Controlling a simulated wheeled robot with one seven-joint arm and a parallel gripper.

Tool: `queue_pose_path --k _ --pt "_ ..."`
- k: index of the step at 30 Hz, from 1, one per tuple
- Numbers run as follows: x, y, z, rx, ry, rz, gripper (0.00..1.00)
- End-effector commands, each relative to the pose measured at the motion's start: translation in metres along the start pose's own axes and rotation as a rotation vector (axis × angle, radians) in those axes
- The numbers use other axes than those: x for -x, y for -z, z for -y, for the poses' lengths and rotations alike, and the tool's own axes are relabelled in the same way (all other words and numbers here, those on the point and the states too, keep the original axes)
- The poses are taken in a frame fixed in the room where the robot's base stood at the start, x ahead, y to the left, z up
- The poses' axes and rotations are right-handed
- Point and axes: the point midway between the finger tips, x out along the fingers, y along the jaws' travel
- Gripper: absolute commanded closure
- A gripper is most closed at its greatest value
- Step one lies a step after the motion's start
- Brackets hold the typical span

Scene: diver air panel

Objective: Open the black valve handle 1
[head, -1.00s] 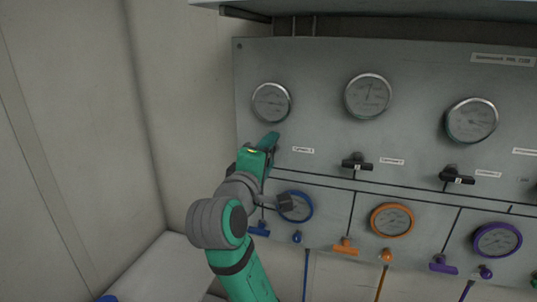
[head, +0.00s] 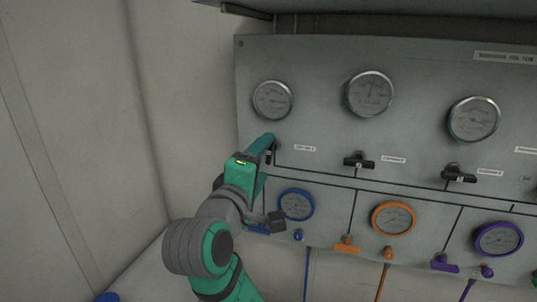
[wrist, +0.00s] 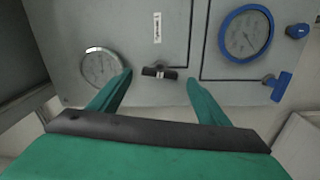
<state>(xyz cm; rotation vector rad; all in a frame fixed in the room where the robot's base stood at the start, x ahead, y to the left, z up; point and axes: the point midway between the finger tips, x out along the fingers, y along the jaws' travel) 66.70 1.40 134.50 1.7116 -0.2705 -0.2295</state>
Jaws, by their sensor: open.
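The black valve handle 1 (wrist: 160,73) is on the grey panel, between my fingertips in the wrist view, with a gap on either side. In the head view only a dark sliver of the handle (head: 273,152) shows beside my fingers, below the upper left gauge (head: 272,100). My gripper (wrist: 160,78) is open and faces the panel; no contact with the handle shows. In the head view my gripper (head: 268,142) is seen from behind and side-on, so its exact distance from the panel is hard to tell.
Two more black handles (head: 359,161) (head: 458,175) are to the right on the panel. Below are a blue-rimmed gauge (head: 296,205), an orange-rimmed gauge (head: 393,218) and small coloured handles. A plain wall (head: 80,130) stands at the left.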

Motion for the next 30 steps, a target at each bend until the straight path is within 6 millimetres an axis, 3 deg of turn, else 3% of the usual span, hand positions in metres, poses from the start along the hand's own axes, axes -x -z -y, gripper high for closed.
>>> queue_pose_path --k 6,12,23,26,30 --pt "0.036 0.000 -0.001 -0.001 -0.002 -0.002 0.30" --pt "0.051 -0.001 0.000 0.000 -0.001 0.000 0.30" --pt "0.053 -0.001 0.001 0.000 0.000 0.000 0.30" --pt "0.051 0.000 0.010 -0.009 0.009 -0.007 0.30" --pt "0.042 -0.001 0.041 -0.047 0.032 -0.031 0.30"
